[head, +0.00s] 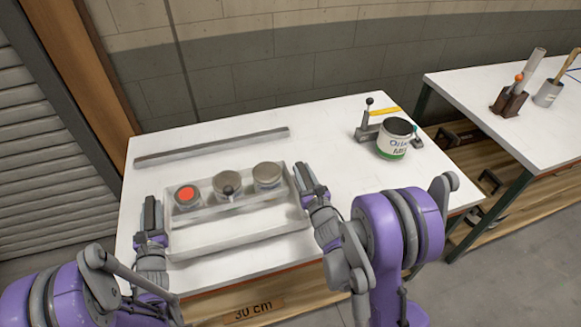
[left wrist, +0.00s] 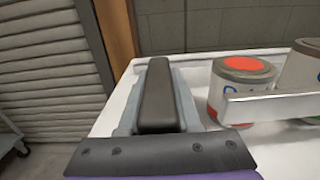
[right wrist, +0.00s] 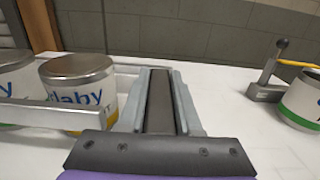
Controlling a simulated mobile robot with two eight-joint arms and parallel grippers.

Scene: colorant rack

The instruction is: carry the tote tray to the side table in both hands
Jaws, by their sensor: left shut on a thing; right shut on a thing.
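The white tote tray (head: 235,235) is on or just above the white table, long side toward me; I cannot tell if it touches. The front part is empty. My left gripper (head: 151,222) is shut on the tray's left end wall. My right gripper (head: 306,184) is shut on its right end wall. The wrist views show the fingers from behind, hiding the gripped edges.
A grey bar (head: 212,147) lies behind the tray. A white-and-green can (head: 395,139) and a lever device (head: 368,122) stand at the table's right. Across a gap, another white table (head: 503,80) holds a dark holder (head: 509,102) and a grey cup (head: 548,93).

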